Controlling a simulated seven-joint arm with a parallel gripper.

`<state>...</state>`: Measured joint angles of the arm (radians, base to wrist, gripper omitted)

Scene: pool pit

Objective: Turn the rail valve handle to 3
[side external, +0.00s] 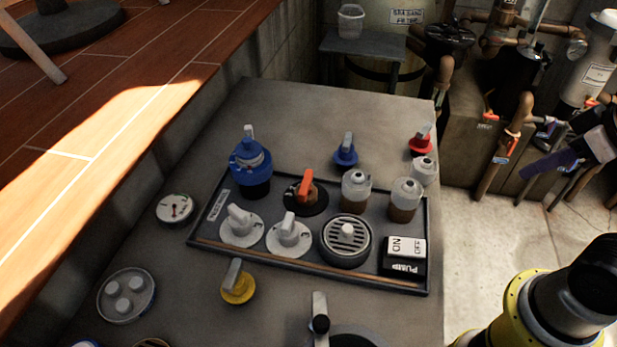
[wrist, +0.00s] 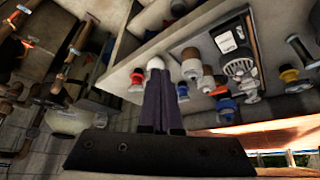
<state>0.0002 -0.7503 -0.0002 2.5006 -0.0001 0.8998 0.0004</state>
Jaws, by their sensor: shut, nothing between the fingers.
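The pictures do not make clear which handle is the rail valve. On a dark-edged tray (side external: 310,262), an orange handle (side external: 306,185) sits on a brown body over a black round base. It points up and slightly right; no numbers are readable. Two white lever knobs on white dials, the left (side external: 240,222) and the right (side external: 289,236), stand in front of it. The orange handle also shows in the wrist view (wrist: 219,91). My gripper (side external: 530,185) is at the right, off the counter and well apart from the tray. Its dark purple fingers are together and empty in the wrist view (wrist: 157,80).
Around the orange handle stand a blue-capped valve (side external: 250,165), bottles (side external: 355,192), a round grille (side external: 345,240) and a pump switch (side external: 405,257). Blue (side external: 346,153), red (side external: 421,140) and yellow (side external: 238,287) knobs stand on the counter (side external: 290,115). Pipes (side external: 515,135) are behind my gripper.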

